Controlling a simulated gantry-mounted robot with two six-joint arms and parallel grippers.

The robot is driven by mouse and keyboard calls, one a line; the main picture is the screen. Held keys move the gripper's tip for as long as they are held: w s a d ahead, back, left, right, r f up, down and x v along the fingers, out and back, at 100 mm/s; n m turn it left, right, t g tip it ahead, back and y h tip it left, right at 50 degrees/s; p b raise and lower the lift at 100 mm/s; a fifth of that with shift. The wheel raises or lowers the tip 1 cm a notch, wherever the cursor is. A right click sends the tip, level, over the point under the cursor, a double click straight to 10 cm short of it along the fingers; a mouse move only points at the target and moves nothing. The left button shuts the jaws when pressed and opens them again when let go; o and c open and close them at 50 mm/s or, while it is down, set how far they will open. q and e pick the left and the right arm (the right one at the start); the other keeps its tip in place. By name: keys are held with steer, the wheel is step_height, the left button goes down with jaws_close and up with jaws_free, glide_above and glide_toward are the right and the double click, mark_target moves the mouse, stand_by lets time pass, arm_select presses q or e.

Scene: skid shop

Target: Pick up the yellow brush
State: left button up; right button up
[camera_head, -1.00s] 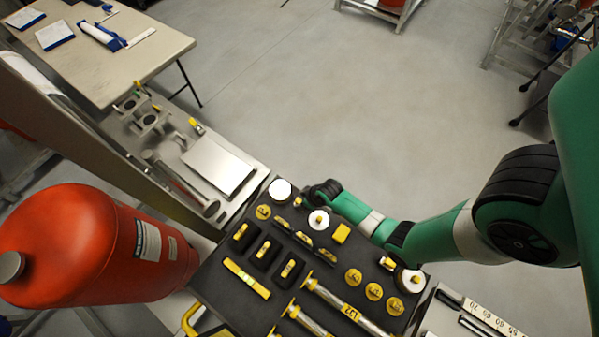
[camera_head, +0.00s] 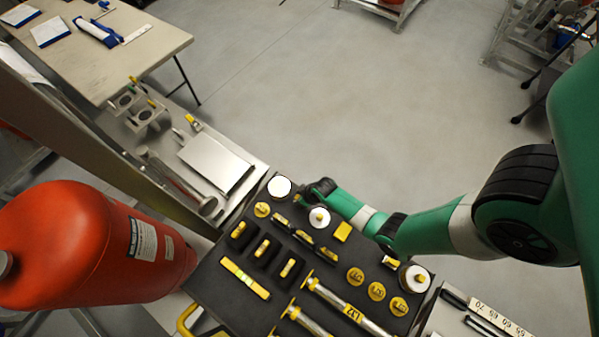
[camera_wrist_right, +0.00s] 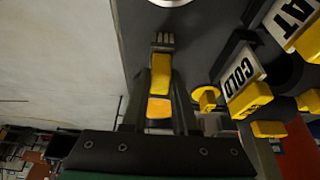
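The yellow brush (camera_wrist_right: 161,75) shows in the right wrist view, its grey bristles pointing away from the palm. My right gripper (camera_wrist_right: 162,88) has its dark fingers close along both sides of the brush handle, with no clear gap, so it looks shut on it. In the head view my right gripper (camera_head: 318,189) is at the far right edge of the dark tool tray (camera_head: 212,287). The brush is hard to make out there, mostly hidden by the gripper. I cannot tell whether the brush still touches the tray. My left gripper is not in view.
The tray carries yellow-marked tools, round weights and a white-topped round item (camera_head: 280,187). COLD and HEAT style labels (camera_wrist_right: 240,75) stand right of the gripper. A red tank (camera_head: 85,245) is at left, a metal plate (camera_head: 215,163) behind. The floor (camera_head: 320,100) beyond is clear.

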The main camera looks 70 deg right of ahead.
jaws_close()
steer(key=shift+r, duration=0.1)
